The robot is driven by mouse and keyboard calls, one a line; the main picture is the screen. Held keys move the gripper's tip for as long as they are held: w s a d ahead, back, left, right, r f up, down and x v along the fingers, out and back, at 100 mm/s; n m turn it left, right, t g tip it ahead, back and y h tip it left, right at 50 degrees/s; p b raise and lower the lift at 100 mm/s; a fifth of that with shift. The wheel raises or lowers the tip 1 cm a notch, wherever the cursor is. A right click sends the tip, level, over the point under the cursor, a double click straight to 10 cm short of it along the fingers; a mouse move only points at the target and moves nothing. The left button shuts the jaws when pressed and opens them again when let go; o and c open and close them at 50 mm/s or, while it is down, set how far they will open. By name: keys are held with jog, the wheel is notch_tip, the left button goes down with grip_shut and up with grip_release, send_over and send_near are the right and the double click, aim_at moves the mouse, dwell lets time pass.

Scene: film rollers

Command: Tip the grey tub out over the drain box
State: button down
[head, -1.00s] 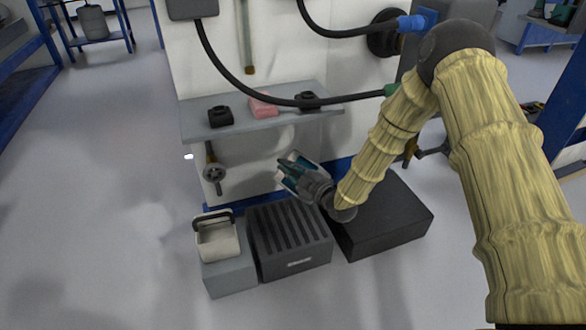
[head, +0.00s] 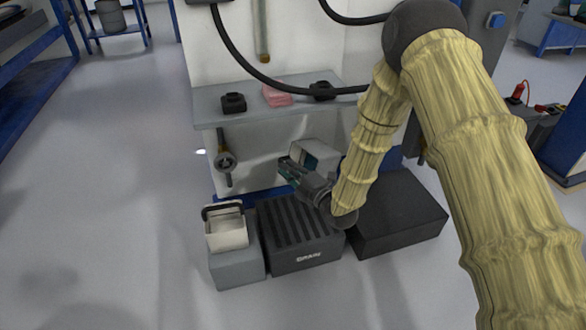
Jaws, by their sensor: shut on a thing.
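The drain box (head: 305,257) is a dark, slatted-top box marked DRAIN, standing on the floor in the middle of the head view. My gripper (head: 291,172), with teal finger parts, is above the back of the drain box. It is shut on the grey tub (head: 326,151), a small pale grey box just behind it. The tub looks tilted, with a darker bluish opening showing. My gripper hides part of the tub, and I cannot see what is inside it.
A cream tub with a dark handle (head: 227,232) stands on a grey block (head: 236,268) left of the drain box. A plain black box (head: 400,222) stands to the right. Behind is a shelf (head: 290,108) with small black and pink items, and a valve (head: 225,161) below it.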

jog(key=shift+s+a+f+n, duration=0.15)
jog(key=shift+s+a+n, duration=0.1)
jog(key=shift+n, duration=0.35)
jog(key=shift+r+m+p, duration=0.2)
jog(key=shift+m+p, duration=0.3)
jog(key=shift+m, duration=0.1)
jog(key=m+p, duration=0.1)
jog(key=m, duration=0.1)
jog(key=m+p, duration=0.1)
jog(key=m, duration=0.1)
jog(key=m+p, duration=0.2)
jog(key=shift+r, duration=0.4)
jog(key=m+p, duration=0.1)
jog(key=m, duration=0.1)
jog(key=m+p, duration=0.1)
jog(key=m, duration=0.1)
jog(key=shift+r, duration=0.3)
jog(key=m+p, duration=0.1)
jog(key=m, duration=0.3)
